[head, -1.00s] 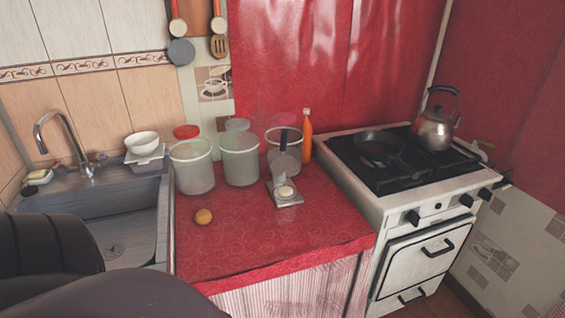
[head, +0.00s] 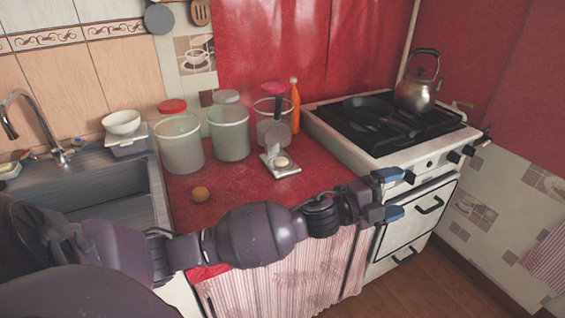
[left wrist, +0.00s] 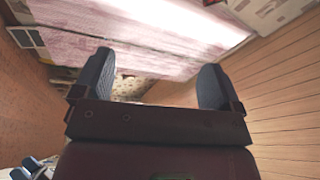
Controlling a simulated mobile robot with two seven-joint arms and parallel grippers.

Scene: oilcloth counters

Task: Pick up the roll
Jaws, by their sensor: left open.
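My left arm stretches across the front of the counter. In the left wrist view the open fingers (left wrist: 154,78) have nothing between them, and the roll does not show.
Several tall tubs, including a clear tub (head: 179,146), and an orange bottle (head: 295,107) stand behind the roll. The sink (head: 95,190) is left; the stove (head: 345,139) with a kettle (head: 416,96) is right.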

